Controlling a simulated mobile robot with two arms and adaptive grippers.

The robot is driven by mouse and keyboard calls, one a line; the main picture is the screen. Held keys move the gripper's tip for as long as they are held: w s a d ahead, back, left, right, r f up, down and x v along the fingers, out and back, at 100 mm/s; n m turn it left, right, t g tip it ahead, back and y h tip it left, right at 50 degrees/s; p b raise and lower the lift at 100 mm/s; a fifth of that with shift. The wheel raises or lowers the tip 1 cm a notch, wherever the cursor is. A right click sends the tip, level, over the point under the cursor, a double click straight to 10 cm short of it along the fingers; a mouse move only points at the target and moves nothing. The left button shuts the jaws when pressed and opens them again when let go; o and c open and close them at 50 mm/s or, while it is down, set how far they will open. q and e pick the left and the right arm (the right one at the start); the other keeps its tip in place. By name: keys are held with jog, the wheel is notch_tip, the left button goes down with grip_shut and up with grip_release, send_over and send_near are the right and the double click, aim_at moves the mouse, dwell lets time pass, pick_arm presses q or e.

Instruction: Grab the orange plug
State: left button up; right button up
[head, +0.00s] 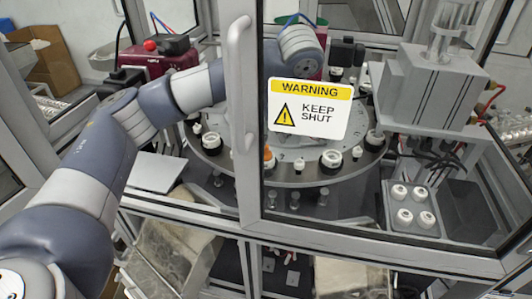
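The orange plug (269,157) is small and sits near the front rim of the round indexing table (300,177), just right of the door's frame post, which stands close in front of it. My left arm reaches into the cell from the left and passes behind the door handle. Its dark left gripper (346,52) is at the back, above the far side of the round table and well apart from the plug. The warning sign hides part of the space below it, and its fingers are too small and dark to read. My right gripper is not in view.
The glass door with a handle (241,85) and a warning sign (309,108) stands in front of the table. Several black-and-white fittings sit around the table's rim. A grey block machine (432,90) and a tray (430,227) of white caps are at the right.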

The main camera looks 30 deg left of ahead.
pick_arm(q)
jog(key=shift+s+f, duration=0.1)
jog(key=shift+f, duration=0.1)
jog(key=shift+a+f+p, duration=0.2)
jog(key=shift+f+p, duration=0.2)
jog(key=shift+f, duration=0.2)
jog(key=p+x, duration=0.1)
jog(key=x, duration=0.2)
jog(key=shift+a+f+p, duration=0.1)
jog(key=shift+a+p, duration=0.05)
jog(key=shift+p, duration=0.2)
jog(key=shift+f, duration=0.3)
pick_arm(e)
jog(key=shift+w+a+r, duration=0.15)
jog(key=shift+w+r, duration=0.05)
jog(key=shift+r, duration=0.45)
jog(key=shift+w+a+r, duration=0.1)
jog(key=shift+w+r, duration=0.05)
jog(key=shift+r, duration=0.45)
pick_arm(q)
jog(key=c, duration=0.6)
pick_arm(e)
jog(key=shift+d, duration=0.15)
